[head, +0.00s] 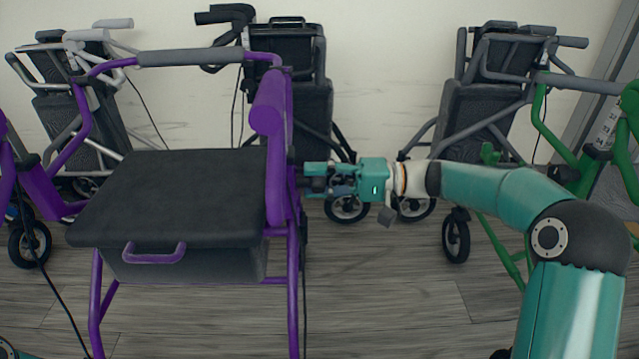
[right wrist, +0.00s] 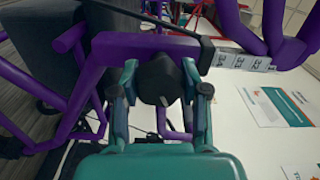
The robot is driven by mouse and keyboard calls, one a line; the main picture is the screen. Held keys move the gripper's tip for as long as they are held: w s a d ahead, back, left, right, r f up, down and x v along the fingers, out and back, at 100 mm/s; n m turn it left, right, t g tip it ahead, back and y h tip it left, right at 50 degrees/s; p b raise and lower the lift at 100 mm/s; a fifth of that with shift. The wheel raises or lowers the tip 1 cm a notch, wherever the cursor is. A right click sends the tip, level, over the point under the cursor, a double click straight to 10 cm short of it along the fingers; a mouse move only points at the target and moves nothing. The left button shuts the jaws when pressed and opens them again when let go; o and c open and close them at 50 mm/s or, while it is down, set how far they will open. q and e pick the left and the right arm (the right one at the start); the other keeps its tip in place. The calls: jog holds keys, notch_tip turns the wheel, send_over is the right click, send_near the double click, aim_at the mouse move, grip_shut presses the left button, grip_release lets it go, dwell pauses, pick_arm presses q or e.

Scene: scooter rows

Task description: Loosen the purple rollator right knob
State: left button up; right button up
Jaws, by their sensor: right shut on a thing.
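The purple rollator (head: 277,110) stands at the left of the head view, with a black seat and a purple frame. Its right knob (right wrist: 158,80) is dark and faceted, and sits on a purple tube in the right wrist view. My right gripper (head: 308,180) reaches in from the right at the rollator's right side. Its two teal fingers (right wrist: 160,92) are on either side of the knob and shut on it. In the head view the knob is hard to make out behind the fingers. My left gripper is not in view.
A grey rollator (head: 62,125) and two dark folded ones (head: 300,95) (head: 480,105) stand along the pale wall. A green rollator (head: 545,120) stands at the right, beside my right arm. A strip of wooden floor (head: 400,290) is clear in the middle.

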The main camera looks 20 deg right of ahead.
jog(key=n, duration=0.4)
jog(key=shift+s+a+f+n, duration=0.15)
jog(key=shift+f+n, duration=0.15)
jog(key=shift+n, duration=0.1)
jog(key=n, duration=0.4)
jog(key=shift+n, duration=0.3)
jog(key=o, duration=1.2)
jog(key=shift+c, duration=0.2)
jog(key=shift+r, duration=0.1)
jog(key=shift+d, duration=0.2)
